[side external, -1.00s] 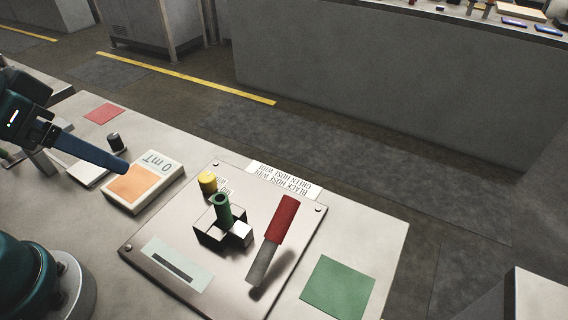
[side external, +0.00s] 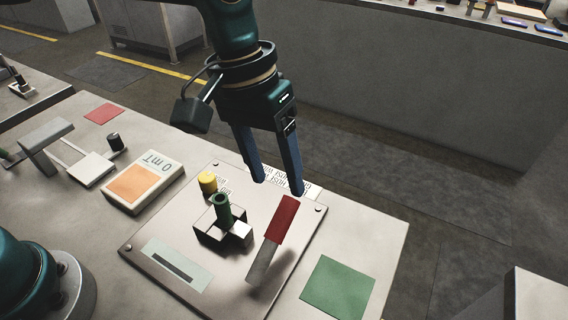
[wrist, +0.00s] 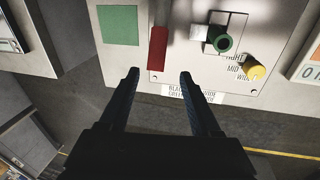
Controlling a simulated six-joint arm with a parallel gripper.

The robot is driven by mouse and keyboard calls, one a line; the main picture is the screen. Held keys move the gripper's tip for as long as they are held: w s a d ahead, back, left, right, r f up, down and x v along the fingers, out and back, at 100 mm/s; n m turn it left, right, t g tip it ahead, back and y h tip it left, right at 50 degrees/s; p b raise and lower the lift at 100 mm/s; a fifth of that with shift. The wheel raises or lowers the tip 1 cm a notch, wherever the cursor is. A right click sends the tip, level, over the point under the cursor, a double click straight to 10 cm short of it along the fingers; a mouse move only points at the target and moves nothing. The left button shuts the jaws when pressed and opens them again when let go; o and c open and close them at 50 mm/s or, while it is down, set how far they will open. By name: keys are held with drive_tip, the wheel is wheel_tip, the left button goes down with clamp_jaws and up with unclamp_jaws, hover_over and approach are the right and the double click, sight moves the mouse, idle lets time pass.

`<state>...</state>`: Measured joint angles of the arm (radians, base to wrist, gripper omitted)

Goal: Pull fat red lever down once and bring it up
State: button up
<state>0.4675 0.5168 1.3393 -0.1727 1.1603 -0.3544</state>
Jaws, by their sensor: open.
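The fat red lever (side external: 282,220) has a thick red handle on a grey metal arm and stands on the right part of the metal panel (side external: 190,275). In the side external view it slants up and to the right. In the wrist view the red handle (wrist: 158,48) lies beyond the fingertips, roughly in line with the gap between them. My gripper (side external: 278,188) is open and empty, with its two blue fingers pointing down just above and behind the red handle's end. The fingers (wrist: 158,74) appear apart from the handle in both views.
On the panel, left of the lever, are a green cylinder (side external: 222,207) on a block and a yellow knob (side external: 208,182). A meter (side external: 145,185) reading "0 mT" stands farther left. A green square (side external: 338,287) lies flat at right.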

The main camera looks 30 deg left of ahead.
sight(281, 211)
drive_tip(key=shift+g, duration=0.3)
drive_tip(key=x, duration=0.4)
drive_tip(key=s+x, duration=0.1)
drive_tip(key=x, duration=0.1)
drive_tip(key=shift+s+d+f, duration=0.1)
drive_tip(key=shift+d+f, duration=0.1)
drive_tip(key=shift+d, duration=0.1)
drive_tip(key=shift+d+f, duration=0.1)
drive_tip(key=shift+f, duration=0.45)
clamp_jaws()
idle(0.4)
